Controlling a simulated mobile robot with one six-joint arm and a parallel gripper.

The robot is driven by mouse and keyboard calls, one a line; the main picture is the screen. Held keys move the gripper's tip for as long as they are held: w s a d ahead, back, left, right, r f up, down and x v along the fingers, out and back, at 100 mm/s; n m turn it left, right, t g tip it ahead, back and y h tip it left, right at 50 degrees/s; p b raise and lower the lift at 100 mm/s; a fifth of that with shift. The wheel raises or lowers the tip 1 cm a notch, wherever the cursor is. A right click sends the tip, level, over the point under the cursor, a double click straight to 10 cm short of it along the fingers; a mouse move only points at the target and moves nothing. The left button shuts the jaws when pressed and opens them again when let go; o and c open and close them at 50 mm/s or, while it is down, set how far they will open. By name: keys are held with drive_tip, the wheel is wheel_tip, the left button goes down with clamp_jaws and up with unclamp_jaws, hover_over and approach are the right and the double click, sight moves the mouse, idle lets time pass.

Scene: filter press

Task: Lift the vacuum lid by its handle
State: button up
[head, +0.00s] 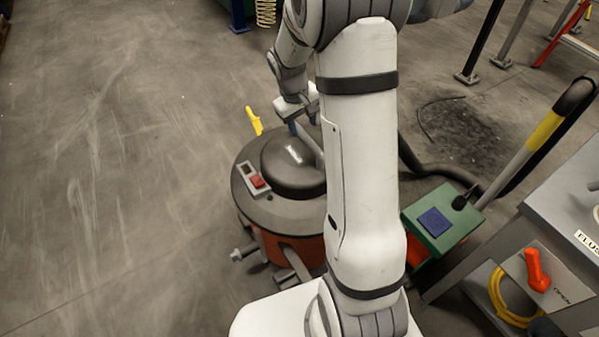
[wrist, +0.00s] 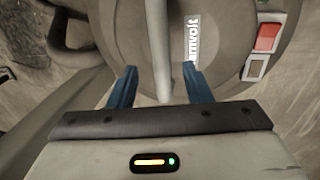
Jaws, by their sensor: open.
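The vacuum (head: 290,240) stands on the floor, with a dark domed lid (head: 285,170) on an orange-red drum. The lid also fills the top of the wrist view (wrist: 215,85). A grey bar handle (wrist: 157,45) runs over the lid and passes between my gripper's two blue fingers. My gripper (wrist: 160,85) is open, with one finger on each side of the handle and gaps on both sides. In the head view my gripper (head: 302,124) is over the lid, and my arm hides the lid's right part and much of the handle.
A red switch (head: 258,182) sits on the lid's rim, and a yellow clip (head: 254,120) sticks up behind. A green box (head: 440,218) with a blue pad and a grey cabinet (head: 565,210) stand at the right. The floor (head: 110,180) at the left is clear.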

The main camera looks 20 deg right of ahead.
sight(306, 136)
drive_tip(key=f+b, duration=0.1)
drive_tip(key=f, duration=0.2)
drive_tip(key=d+f+b, duration=0.1)
drive_tip(key=f, duration=0.2)
drive_tip(key=shift+d+f, duration=0.15)
drive_tip(key=shift+f, duration=0.2)
drive_tip(key=shift+r, duration=0.1)
clamp_jaws()
drive_tip(key=shift+w+r, duration=0.1)
drive_tip(key=shift+r, duration=0.05)
